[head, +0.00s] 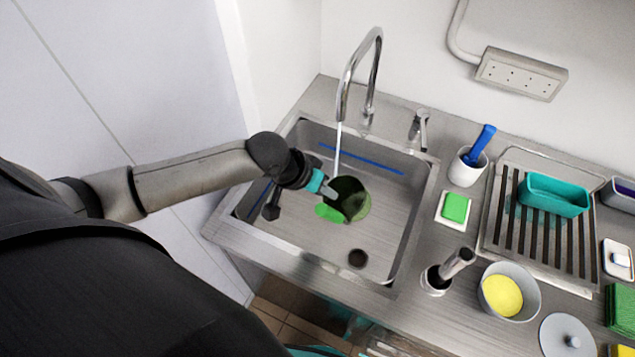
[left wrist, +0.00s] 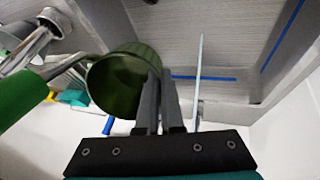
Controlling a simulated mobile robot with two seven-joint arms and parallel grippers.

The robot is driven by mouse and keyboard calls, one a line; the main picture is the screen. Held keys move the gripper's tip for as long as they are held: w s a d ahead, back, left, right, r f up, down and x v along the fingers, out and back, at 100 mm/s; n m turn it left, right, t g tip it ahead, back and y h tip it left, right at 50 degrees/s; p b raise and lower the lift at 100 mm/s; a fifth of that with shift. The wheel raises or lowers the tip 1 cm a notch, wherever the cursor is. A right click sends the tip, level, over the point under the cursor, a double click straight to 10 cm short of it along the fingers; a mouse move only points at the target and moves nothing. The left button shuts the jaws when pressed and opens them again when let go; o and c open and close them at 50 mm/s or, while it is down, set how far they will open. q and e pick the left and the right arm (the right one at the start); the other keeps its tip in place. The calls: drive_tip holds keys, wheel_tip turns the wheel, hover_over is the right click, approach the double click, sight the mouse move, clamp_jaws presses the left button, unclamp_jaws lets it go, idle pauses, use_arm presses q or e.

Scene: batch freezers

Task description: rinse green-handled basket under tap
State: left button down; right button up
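The basket (head: 354,198) is dark green and round, with a bright green handle (head: 328,212). It is inside the steel sink (head: 395,215), tilted, its mouth showing in the left wrist view (left wrist: 115,85). My left gripper (head: 328,190) reaches in from the left; its fingers (left wrist: 160,105) are shut on the basket's rim. The handle also shows at the left of the left wrist view (left wrist: 22,100). The tap (head: 362,65) runs a thin water stream (head: 338,150) down close to the fingers and rim. I cannot tell whether water enters the basket. My right gripper is not in view.
The drain hole (head: 358,258) is near the sink's front. Right of the sink are a white cup with a blue-handled tool (head: 466,170), a green sponge (head: 455,207), a grey bowl with yellow contents (head: 508,290) and a drying rack holding a teal tub (head: 553,196).

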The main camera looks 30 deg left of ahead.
use_arm(q)
drive_tip(key=w+a+f+b, duration=0.3)
drive_tip(key=w+a+b, duration=0.4)
drive_tip(key=w, duration=0.3)
drive_tip(key=shift+b, duration=0.65)
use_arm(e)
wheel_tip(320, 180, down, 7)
use_arm(q)
drive_tip(key=shift+w+f, duration=0.1)
drive_tip(key=shift+w, duration=0.05)
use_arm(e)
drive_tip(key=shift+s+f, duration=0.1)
use_arm(q)
drive_tip(key=shift+d, duration=0.1)
idle(0.4)
drive_tip(key=shift+w+d+p, duration=0.25)
drive_tip(key=shift+d+p, duration=0.15)
drive_tip(key=shift+d, duration=0.1)
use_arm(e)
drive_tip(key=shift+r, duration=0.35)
use_arm(q)
drive_tip(key=shift+a, duration=0.15)
